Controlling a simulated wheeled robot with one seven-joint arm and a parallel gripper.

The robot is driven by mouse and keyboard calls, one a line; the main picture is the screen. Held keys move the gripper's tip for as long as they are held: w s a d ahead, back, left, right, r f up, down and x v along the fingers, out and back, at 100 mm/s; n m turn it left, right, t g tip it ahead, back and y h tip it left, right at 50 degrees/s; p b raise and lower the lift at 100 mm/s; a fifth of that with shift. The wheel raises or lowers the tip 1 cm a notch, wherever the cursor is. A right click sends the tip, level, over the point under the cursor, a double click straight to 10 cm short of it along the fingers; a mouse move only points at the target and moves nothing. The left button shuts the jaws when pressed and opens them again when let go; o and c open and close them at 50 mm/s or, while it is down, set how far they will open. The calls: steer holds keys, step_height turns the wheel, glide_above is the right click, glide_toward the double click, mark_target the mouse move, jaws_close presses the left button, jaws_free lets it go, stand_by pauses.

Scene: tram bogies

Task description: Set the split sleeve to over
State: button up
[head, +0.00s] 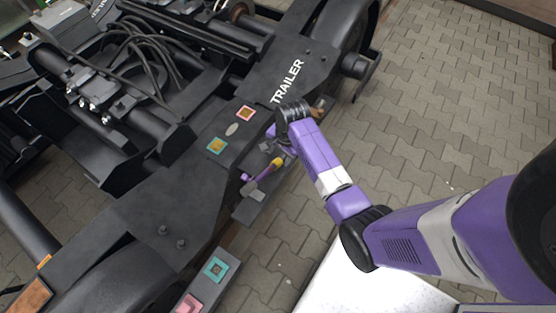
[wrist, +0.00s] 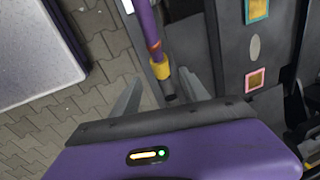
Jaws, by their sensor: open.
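The split sleeve appears to be the yellow collar (wrist: 160,73) on a purple cable (wrist: 147,28) in the wrist view. A dark end sticks out of the collar on the side nearer my gripper. The yellow collar (head: 278,162) also shows in the head view, at the upper end of the short purple cable (head: 262,174). My gripper (wrist: 161,80) is open, with one grey finger on each side of the collar in the wrist view. I cannot tell whether the fingers touch it or are above it. In the head view my wrist largely hides the fingers.
A dark bogie frame marked TRAILER (head: 287,80) fills the left and middle. A teal-framed tag (head: 217,145) and a pink-framed tag (head: 245,113) lie on it beside the cable. Grey blocks flank the cable. Paved floor (head: 450,110) is clear at the right.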

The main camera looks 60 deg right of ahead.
mark_target(277, 162)
steer(key=f, duration=0.2)
steer(key=w+f, duration=0.1)
steer(key=f, duration=0.1)
steer(key=f+b, duration=0.1)
steer(key=f, duration=0.2)
steer(key=shift+w, duration=0.15)
jaws_close()
stand_by(1.2)
